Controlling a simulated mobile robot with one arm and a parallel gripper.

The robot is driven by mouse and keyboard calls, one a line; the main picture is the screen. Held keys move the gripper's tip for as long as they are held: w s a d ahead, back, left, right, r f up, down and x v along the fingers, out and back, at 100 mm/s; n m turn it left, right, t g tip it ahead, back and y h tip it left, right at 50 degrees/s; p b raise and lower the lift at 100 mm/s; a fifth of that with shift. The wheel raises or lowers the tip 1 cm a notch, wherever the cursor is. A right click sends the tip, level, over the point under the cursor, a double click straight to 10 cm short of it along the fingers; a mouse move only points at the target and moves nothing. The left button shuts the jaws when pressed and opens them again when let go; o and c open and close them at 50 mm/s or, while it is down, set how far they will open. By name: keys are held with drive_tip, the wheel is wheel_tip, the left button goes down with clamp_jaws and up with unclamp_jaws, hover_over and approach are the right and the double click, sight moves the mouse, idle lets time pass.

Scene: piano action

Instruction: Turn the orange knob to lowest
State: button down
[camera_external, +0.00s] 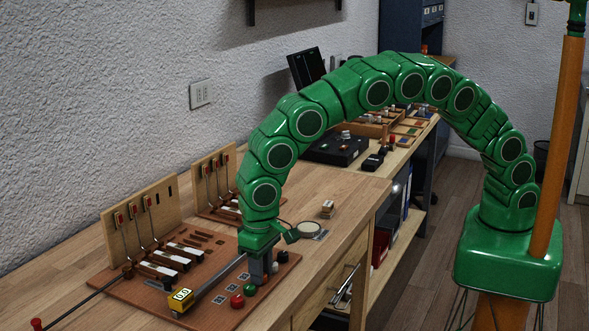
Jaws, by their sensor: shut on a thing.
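My gripper (262,271) points down at the front right part of the brown board (120,289). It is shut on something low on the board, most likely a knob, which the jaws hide. No orange knob shows clearly, so I cannot tell its setting. A green round knob or button (249,290) and a red one (237,300) sit just in front of the gripper. A dark one (282,256) sits just behind it. A yellow block with a small display (181,299) ends a grey bar to the gripper's left.
Upright wooden panels with red-tipped levers (150,212) stand behind the board by the wall. A white round disc (309,229) and a small wooden block (327,209) lie right of the gripper. A rod with a red tip (37,323) sticks out left. The table's front is clear.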

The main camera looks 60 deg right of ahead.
drive_tip(key=n, duration=1.2)
idle(0.5)
drive_tip(key=c, duration=1.2)
unclamp_jaws()
drive_tip(key=shift+o, duration=0.2)
drive_tip(key=shift+r, duration=0.1)
drive_tip(key=shift+r, duration=3.8)
